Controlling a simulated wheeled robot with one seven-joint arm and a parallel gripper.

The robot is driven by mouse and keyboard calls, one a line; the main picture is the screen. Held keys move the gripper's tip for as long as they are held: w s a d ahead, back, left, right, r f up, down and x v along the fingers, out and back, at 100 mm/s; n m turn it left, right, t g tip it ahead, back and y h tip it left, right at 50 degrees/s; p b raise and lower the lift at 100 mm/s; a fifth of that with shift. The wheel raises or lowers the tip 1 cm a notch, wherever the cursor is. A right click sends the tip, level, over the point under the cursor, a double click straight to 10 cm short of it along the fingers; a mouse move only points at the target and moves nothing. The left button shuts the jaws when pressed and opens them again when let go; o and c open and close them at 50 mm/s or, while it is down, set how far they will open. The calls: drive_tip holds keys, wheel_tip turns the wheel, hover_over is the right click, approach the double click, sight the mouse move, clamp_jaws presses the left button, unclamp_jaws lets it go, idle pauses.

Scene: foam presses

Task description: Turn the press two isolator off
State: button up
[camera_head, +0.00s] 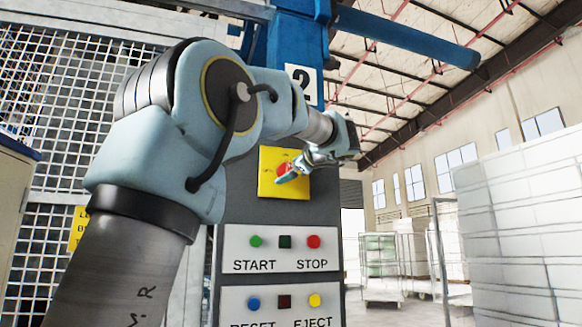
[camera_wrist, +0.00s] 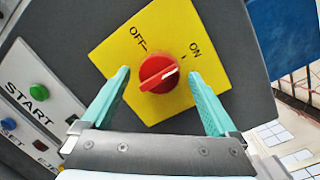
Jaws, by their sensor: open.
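The press two isolator is a red rotary knob (camera_wrist: 158,76) on a yellow plate (camera_wrist: 158,25) marked OFF and ON. The pale line on the knob points toward the ON side. In the head view, the yellow plate (camera_head: 268,187) sits on the grey panel under the number 2 sign, with the red knob (camera_head: 283,168) partly hidden by my gripper. My gripper (camera_wrist: 160,73) is open, with one teal finger on each side of the knob and a gap on both sides. I cannot tell whether the fingertips reach level with the knob.
Below the isolator are the START and STOP buttons (camera_head: 314,241) and the RESET and EJECT buttons (camera_head: 314,300). A mesh fence (camera_head: 75,95) stands to the left. White stacked blocks (camera_head: 525,220) and wheeled racks (camera_head: 382,265) stand to the right.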

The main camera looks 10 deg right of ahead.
drive_tip(key=c, duration=1.4)
